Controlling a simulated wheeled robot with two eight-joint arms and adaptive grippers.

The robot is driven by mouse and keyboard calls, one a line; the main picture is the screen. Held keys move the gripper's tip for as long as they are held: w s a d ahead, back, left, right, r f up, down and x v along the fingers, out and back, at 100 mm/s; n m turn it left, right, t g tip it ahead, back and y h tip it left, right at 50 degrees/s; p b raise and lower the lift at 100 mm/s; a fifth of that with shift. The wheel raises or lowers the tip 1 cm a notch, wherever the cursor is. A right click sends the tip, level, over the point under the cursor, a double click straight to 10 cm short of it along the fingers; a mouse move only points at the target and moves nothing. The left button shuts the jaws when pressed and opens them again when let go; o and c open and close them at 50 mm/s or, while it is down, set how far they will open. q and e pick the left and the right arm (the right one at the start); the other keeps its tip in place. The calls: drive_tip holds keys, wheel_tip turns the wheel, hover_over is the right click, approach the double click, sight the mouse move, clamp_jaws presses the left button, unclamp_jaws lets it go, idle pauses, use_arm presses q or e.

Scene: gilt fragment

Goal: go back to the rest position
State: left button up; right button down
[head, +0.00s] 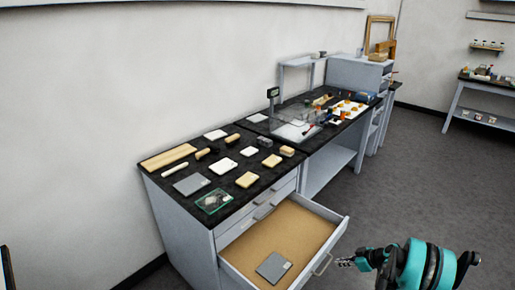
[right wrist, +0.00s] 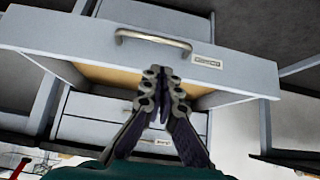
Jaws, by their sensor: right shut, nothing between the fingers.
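My right gripper (head: 345,262) is at the lower right of the head view, just right of the open drawer's front. Its fingers are together and empty. In the right wrist view the closed fingers (right wrist: 163,80) show in front of the open drawer (right wrist: 230,70) and its metal handle (right wrist: 152,40), and I cannot tell whether they touch it. The drawer (head: 290,225) is pulled out of the cabinet in the head view. A grey flat case (head: 273,267) with a small pale label lies in it. My left gripper is not in view.
The black worktop (head: 225,165) above the drawer holds several blocks, pads and a glass-like tray (head: 214,201). A second bench (head: 330,150) carries more tools behind. Grey floor (head: 430,180) is open to the right, with a shelf table (head: 485,100) far off.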

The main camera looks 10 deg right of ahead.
drive_tip(key=s+a+r+m+g+h, duration=0.1)
drive_tip(key=s+a+r+m, duration=0.15)
drive_tip(key=a+r, duration=0.75)
drive_tip(key=s+a+r+m+h, duration=0.25)
drive_tip(key=a+r, duration=0.45)
drive_tip(key=r, duration=0.6)
drive_tip(key=s+a+r+m, duration=0.1)
drive_tip(key=s+a, duration=0.2)
drive_tip(key=s, duration=0.3)
drive_tip(key=s+a+r+m+t+h, duration=0.1)
drive_tip(key=s+a+r, duration=0.1)
drive_tip(key=s+a, duration=0.2)
drive_tip(key=s+a+r, duration=0.2)
drive_tip(key=s+a, duration=0.1)
drive_tip(key=s, duration=0.6)
drive_tip(key=shift+s+a+r+m+t+h, duration=0.15)
drive_tip(key=shift+s+a+m+t+h, duration=0.15)
drive_tip(key=shift+s+m+h, duration=0.1)
